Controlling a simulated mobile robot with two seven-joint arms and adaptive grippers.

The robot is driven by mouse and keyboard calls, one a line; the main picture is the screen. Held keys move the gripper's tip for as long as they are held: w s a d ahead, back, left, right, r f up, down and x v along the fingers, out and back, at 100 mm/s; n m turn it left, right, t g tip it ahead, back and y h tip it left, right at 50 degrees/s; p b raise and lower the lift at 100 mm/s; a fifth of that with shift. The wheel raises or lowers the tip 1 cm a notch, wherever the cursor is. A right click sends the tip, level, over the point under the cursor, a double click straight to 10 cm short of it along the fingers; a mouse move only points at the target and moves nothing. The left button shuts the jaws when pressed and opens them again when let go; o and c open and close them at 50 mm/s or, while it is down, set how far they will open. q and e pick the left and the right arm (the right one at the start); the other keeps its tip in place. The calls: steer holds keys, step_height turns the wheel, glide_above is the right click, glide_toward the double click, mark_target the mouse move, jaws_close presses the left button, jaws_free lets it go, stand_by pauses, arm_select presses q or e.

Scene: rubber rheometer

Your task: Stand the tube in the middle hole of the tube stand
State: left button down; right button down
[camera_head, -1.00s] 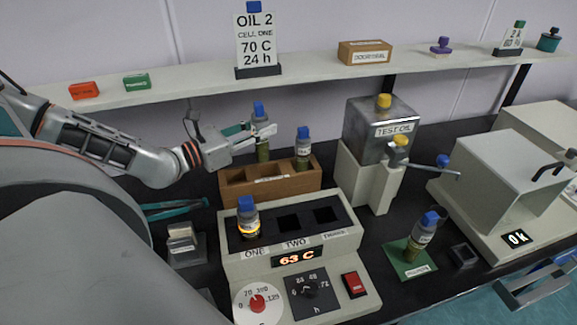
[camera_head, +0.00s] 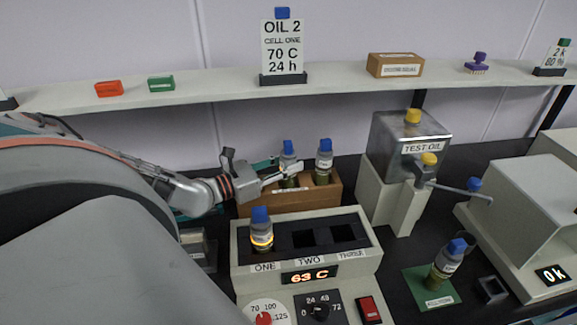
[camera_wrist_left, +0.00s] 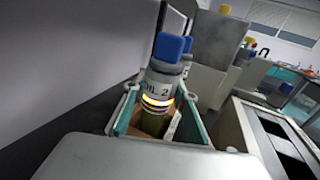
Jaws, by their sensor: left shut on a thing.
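The tube's lower end appears to be at or in the middle hole; the fingers and the stand's front hide how deep. In the left wrist view the tube (camera_wrist_left: 160,90) sits between both fingers, its dark lower part over brown wood. A second blue-capped tube (camera_head: 324,160) stands in the stand's right hole. My right gripper is not in view.
In front is a heater block (camera_head: 300,262) with a blue-capped tube (camera_head: 261,230) in cell ONE. Another tube (camera_head: 447,262) leans on a green mat (camera_head: 430,298). A metal test oil tank (camera_head: 405,140) stands right of the stand. A shelf (camera_head: 220,94) runs behind, above.

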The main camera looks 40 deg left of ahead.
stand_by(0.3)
arm_select(q)
steer(key=c, duration=1.6)
jaws_free()
steer(key=shift+f, duration=0.15)
steer(key=shift+s, duration=0.1)
steer(key=p+v, duration=0.1)
steer(key=v, duration=0.9)
steer(key=shift+s+p, duration=0.25)
steer(key=shift+p, duration=0.15)
steer(key=shift+s+a, duration=0.25)
steer(key=shift+s, duration=0.4)
